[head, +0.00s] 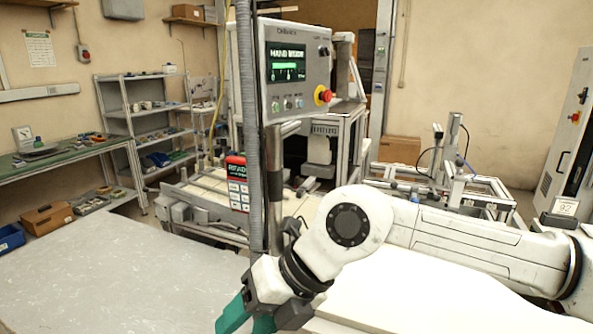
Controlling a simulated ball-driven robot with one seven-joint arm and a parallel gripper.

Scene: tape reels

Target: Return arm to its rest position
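My white arm (440,235) reaches in from the right and bends down at a joint with a dark round cap. My gripper (245,318) is at the bottom centre, with teal parts that run off the lower edge of the head view. Its fingertips are cut off, so I cannot see whether it is open or holds anything. It is in front of a pale work surface, close to the grey vertical post and hose. No tape reels can be made out clearly.
A control panel (295,65) with a red stop button hangs above the arm. A grey hose (248,130) runs down beside it. A machine frame (470,190) stands behind the arm. Shelves (160,120) and a green-topped bench (60,155) are at left.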

